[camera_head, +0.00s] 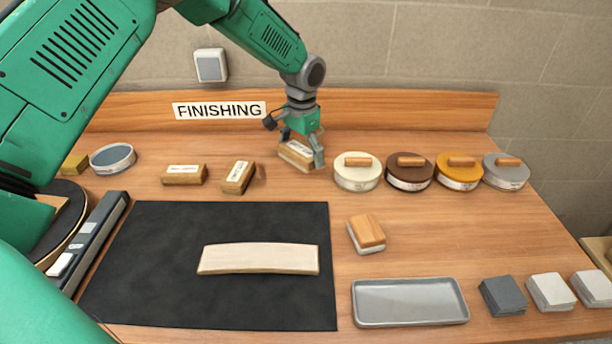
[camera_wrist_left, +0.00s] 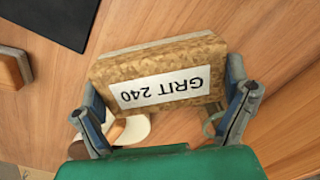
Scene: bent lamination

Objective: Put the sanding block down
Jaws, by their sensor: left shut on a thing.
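My left gripper (camera_head: 300,150) is at the back of the table, right of the FINISHING sign. It is shut on a cork sanding block (camera_head: 296,155) with a white label. In the left wrist view the block (camera_wrist_left: 160,75) reads GRIT 240 and sits between the two fingers (camera_wrist_left: 165,112). I cannot tell whether its underside touches the table. Two more labelled blocks lie to the left on the wood, one lengthwise (camera_head: 184,175) and one turned at an angle (camera_head: 238,177). My right gripper is not in view.
A cream round tin (camera_head: 357,178) stands just right of the held block, with brown, amber and grey tins beyond. A black mat (camera_head: 160,260) bears a pale curved piece (camera_head: 258,259). A wood-topped block (camera_head: 367,233) and grey tray (camera_head: 410,302) lie right of it.

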